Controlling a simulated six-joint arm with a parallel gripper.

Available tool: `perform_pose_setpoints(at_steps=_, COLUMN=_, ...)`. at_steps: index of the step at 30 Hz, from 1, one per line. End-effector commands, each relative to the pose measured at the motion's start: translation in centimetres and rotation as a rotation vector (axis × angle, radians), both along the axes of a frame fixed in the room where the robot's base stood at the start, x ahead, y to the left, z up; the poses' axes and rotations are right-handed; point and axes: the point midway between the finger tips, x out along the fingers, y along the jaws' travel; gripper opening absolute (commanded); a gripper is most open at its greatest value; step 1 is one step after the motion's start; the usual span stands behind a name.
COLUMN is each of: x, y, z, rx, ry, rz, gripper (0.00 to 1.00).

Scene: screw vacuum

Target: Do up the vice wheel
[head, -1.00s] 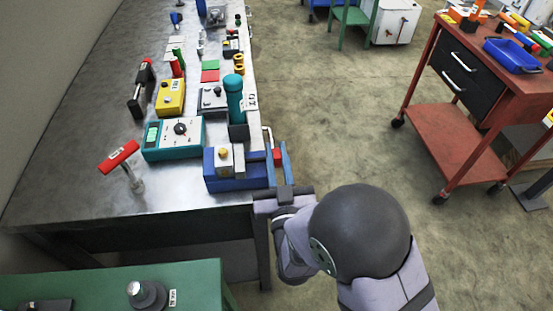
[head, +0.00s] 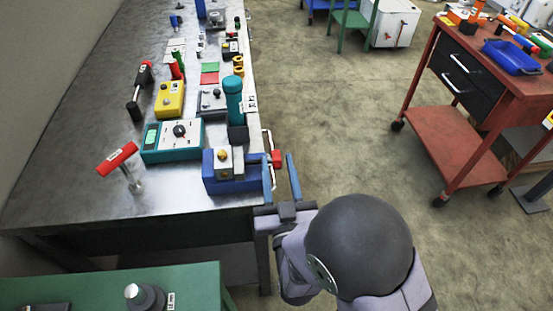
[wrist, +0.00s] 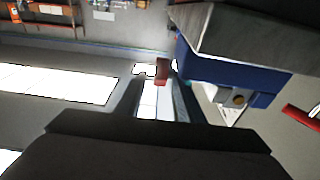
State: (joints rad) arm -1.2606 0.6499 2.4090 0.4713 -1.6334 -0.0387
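The blue vice (head: 235,178) sits at the right edge of the metal bench, with a pale block and a brass knob on top. Its red wheel part (head: 276,158) sticks out on the right side, over the bench edge; a thin bar beside it is partly hidden. My gripper (head: 279,160) is open, with its blue fingers on either side of the red part in the head view. In the wrist view, the red part (wrist: 162,70) shows between the fingertips (wrist: 158,85), with the vice body (wrist: 240,78) to the right. I cannot tell whether either finger touches it.
A teal meter (head: 172,140), a teal cylinder (head: 233,100) and a red-handled tool (head: 118,160) stand on the bench (head: 85,190) near the vice. A green table (head: 190,285) is at the lower left. The floor right of the bench is clear up to a red cart (head: 455,150).

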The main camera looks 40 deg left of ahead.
Motion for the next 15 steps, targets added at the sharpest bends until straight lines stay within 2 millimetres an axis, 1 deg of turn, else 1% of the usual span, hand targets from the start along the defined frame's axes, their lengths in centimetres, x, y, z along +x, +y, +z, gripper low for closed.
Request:
perform_pose_setpoints(at_steps=1, x=-0.7, y=-0.5, z=-0.3, rx=0.0, ry=0.0, rz=0.003, gripper=0.34)
perform_pose_setpoints(at_steps=7, x=-2.4, y=-2.2, z=-0.6, rx=0.0, ry=0.0, rz=0.003, gripper=0.34)
perform_pose_setpoints(at_steps=11, x=-2.9, y=-2.9, z=-0.6, rx=0.001, ry=0.0, rz=0.001, gripper=0.34)
perform_pose_setpoints(at_steps=15, x=-3.1, y=-3.1, z=-0.6, rx=0.001, ry=0.0, rz=0.0, gripper=0.34)
